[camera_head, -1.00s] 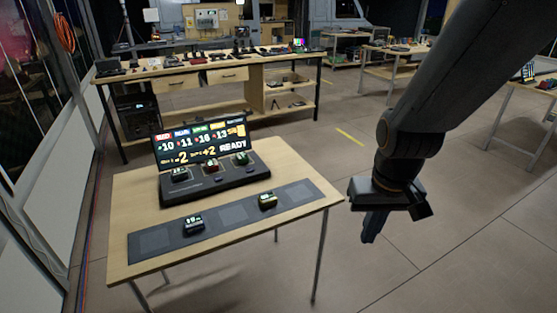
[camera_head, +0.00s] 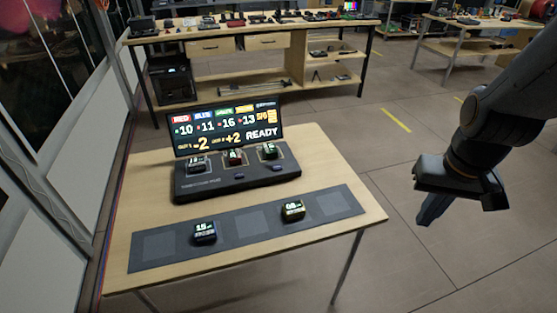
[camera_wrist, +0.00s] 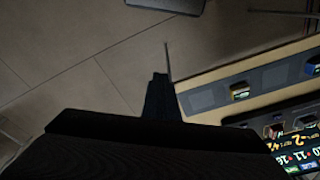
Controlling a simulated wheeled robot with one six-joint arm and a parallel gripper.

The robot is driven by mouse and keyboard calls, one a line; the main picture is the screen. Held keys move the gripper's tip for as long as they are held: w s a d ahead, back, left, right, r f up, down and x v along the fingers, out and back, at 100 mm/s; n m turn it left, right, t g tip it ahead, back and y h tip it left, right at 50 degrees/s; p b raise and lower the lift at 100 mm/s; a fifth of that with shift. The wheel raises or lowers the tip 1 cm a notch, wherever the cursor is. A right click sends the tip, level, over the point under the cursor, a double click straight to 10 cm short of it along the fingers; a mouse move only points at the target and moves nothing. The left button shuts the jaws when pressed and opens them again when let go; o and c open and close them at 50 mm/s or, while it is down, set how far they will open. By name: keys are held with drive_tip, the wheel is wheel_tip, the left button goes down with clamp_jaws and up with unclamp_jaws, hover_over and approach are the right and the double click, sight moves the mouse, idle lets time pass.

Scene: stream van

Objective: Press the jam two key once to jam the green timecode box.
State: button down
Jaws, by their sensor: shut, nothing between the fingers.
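The timecode console (camera_head: 238,180) stands on a small wooden table, with a lit screen (camera_head: 227,128) showing coloured columns and READY. My gripper (camera_head: 432,212) is shut and empty, off the table's right side. In the wrist view my gripper (camera_wrist: 157,92) points past the table edge.
A cluttered workbench (camera_head: 270,32) stands behind. Floor right of the table is clear.

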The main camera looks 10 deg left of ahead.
drive_tip(key=shift+a, duration=0.1)
drive_tip(key=shift+w, duration=0.1)
drive_tip(key=w+a+n+t+p, duration=0.2)
drive_tip(key=w+a+n, duration=0.35)
drive_tip(key=w, duration=0.55)
drive_tip(key=n+t+y+p, duration=0.3)
drive_tip(key=n+y, duration=0.3)
drive_tip(key=n, duration=0.6)
hover_over(277, 168)
wheel_tip(277, 168, down, 4)
drive_tip(key=shift+s+d+r, duration=0.15)
drive_tip(key=shift+s+d, duration=0.1)
drive_tip(key=shift+d, duration=0.15)
drive_tip(key=shift+f+b, duration=3.05)
drive_tip(key=shift+f, duration=1.35)
